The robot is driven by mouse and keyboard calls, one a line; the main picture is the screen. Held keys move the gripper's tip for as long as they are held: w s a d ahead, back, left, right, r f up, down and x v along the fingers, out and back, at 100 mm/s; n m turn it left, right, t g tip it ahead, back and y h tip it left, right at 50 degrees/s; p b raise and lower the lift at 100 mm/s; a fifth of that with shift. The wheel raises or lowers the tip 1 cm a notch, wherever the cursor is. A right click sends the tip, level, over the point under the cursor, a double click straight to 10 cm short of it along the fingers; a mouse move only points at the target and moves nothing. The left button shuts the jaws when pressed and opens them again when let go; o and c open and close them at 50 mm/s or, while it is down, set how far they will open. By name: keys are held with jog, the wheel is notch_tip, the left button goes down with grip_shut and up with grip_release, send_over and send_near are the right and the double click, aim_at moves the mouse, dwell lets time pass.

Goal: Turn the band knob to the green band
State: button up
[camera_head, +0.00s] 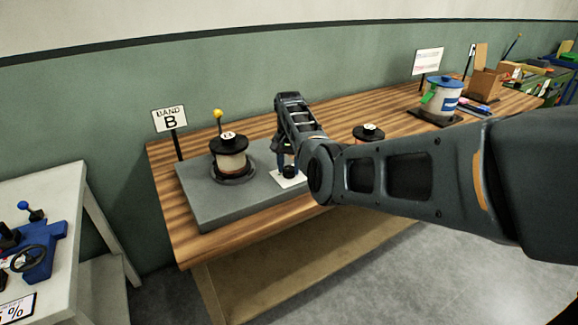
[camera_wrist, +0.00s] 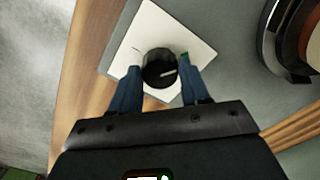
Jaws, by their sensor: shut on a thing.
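The band knob (camera_wrist: 158,70) is a round black knob with a pale pointer line, in the middle of a white square plate (camera_wrist: 145,35) in the wrist view. My gripper (camera_wrist: 160,76) is shut on it, one blue finger at each side. A small green mark (camera_wrist: 184,56) shows on the plate by the right finger; other band marks are hidden or too small to tell. In the head view my gripper (camera_head: 287,163) reaches down over the white plate (camera_head: 289,180), and my arm hides most of the knob.
The plate lies on a grey slab (camera_head: 212,204) on a wooden bench. A spool (camera_head: 231,162) stands left of my gripper, with a yellow-tipped lever (camera_head: 218,116) and a "BAND B" sign (camera_head: 169,119) behind. A second black-topped spool (camera_head: 368,132) and a blue-lidded tub (camera_head: 441,97) are right.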

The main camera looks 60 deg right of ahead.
aim_at(289, 168)
jog(key=shift+m, duration=0.4)
jog(key=o, duration=1.1)
jog(key=shift+c, duration=0.2)
jog(key=shift+r+b, duration=0.35)
jog(key=shift+r, duration=3.6)
